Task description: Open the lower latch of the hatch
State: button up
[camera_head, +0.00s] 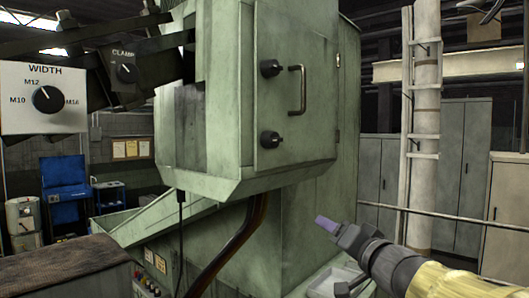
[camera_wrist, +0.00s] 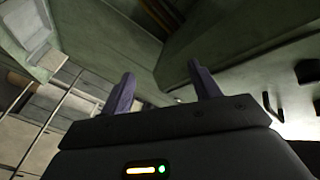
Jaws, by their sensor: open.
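The hatch (camera_head: 320,110) is a green door on the front of the machine housing, and it looks shut. Its lower latch (camera_head: 270,139) is a black knob at the lower left of the door. A matching upper latch (camera_head: 268,68) sits above it, and an upright handle (camera_head: 303,90) is to the right. My gripper (camera_head: 325,224) is below and to the right of the lower latch, apart from the hatch. In the wrist view my gripper (camera_wrist: 163,82) has its two purple fingers spread, with nothing between them. Dark fittings show at that view's right; I cannot tell which.
A control box with a WIDTH dial (camera_head: 46,98) is at the left. A dark hose (camera_head: 228,240) hangs below the housing. A railing (camera_head: 440,222) and grey cabinets (camera_head: 465,150) stand at the right. Open space lies in front of the hatch.

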jog(key=s+a+r+n+g+y+p, duration=0.1)
jog(key=s+a+r+g+y+p, duration=0.1)
jog(key=r, duration=0.4)
jog(key=s+a+r+n+g+y+p, duration=0.1)
jog(key=s+r+y+p, duration=0.1)
jog(key=r, duration=0.5)
jog(key=s+a+r+n+g+y+p, duration=0.1)
jog(key=s+a+r+g+y+p, duration=0.1)
jog(key=r, duration=0.4)
jog(key=shift+s+a+r+g+y+p, duration=0.35)
jog(key=shift+s+y+p, duration=0.25)
jog(key=shift+s+p, duration=0.3)
jog(key=shift+w+f, duration=0.1)
jog(key=shift+w, duration=0.1)
jog(key=shift+a, duration=0.1)
